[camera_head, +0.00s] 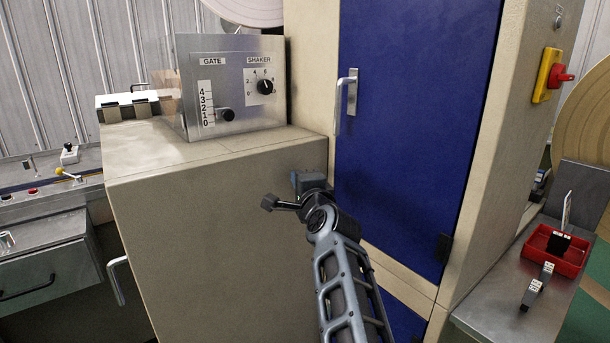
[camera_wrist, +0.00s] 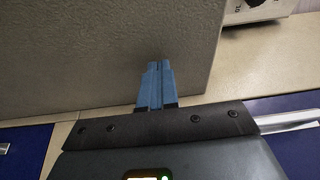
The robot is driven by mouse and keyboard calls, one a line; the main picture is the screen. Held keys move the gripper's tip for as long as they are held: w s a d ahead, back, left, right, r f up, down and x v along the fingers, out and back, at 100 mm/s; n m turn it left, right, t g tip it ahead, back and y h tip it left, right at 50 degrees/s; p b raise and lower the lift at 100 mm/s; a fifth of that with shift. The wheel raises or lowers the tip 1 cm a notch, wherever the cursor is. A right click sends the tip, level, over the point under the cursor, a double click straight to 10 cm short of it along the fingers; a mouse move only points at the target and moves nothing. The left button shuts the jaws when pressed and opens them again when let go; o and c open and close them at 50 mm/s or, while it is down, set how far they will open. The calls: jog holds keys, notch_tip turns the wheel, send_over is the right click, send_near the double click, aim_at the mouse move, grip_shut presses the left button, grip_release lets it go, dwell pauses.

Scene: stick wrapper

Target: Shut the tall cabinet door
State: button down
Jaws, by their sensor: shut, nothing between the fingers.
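The tall cabinet's blue door (camera_head: 415,120) stands upright in its beige frame in the head view, with a silver handle (camera_head: 347,95) near its left edge and a black hinge (camera_head: 443,247) low on its right. It looks about flush with the frame; I cannot tell whether a small gap is left. My gripper (camera_head: 298,181) is below and left of the handle, by the right end of the beige box cabinet. In the wrist view its blue fingers (camera_wrist: 154,68) are together and empty, pointing at a beige panel. Blue surface also shows beside the gripper body there.
The beige box cabinet (camera_head: 220,220) stands close left of the door, carrying a metal control panel (camera_head: 230,85) with knobs. A red and yellow switch (camera_head: 553,76) is on the tall cabinet's right side. A red tray (camera_head: 555,250) sits on a metal bench at right.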

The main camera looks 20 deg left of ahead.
jog(key=s+a, duration=0.1)
jog(key=s, duration=0.1)
jog(key=s+a, duration=0.1)
jog(key=s, duration=0.1)
jog(key=s+a+p, duration=0.1)
jog(key=s+a, duration=0.1)
jog(key=s, duration=0.1)
jog(key=s+d+f+n+t+h, duration=0.1)
jog(key=s+d+f+h, duration=0.1)
jog(key=d+f, duration=0.8)
jog(key=s+d+f+n+h, duration=0.2)
jog(key=d+f, duration=0.4)
jog(key=d, duration=0.7)
jog(key=s+d+f+n+h, duration=0.1)
jog(key=s+d+f, duration=0.4)
jog(key=d, duration=0.4)
jog(key=s+d+f+n+h, duration=0.2)
jog(key=s+d, duration=0.6)
jog(key=s+d+n+h, duration=0.1)
jog(key=s+d, duration=0.5)
jog(key=s, duration=0.4)
jog(key=s+d+n+h, duration=0.15)
jog(key=s+d, duration=0.35)
jog(key=s, duration=0.5)
jog(key=s+d+r+n+h, duration=0.1)
jog(key=s+r+h, duration=0.1)
jog(key=s+r, duration=1)
jog(key=s, duration=0.4)
jog(key=shift+s+n, duration=0.15)
jog(key=shift+n, duration=0.2)
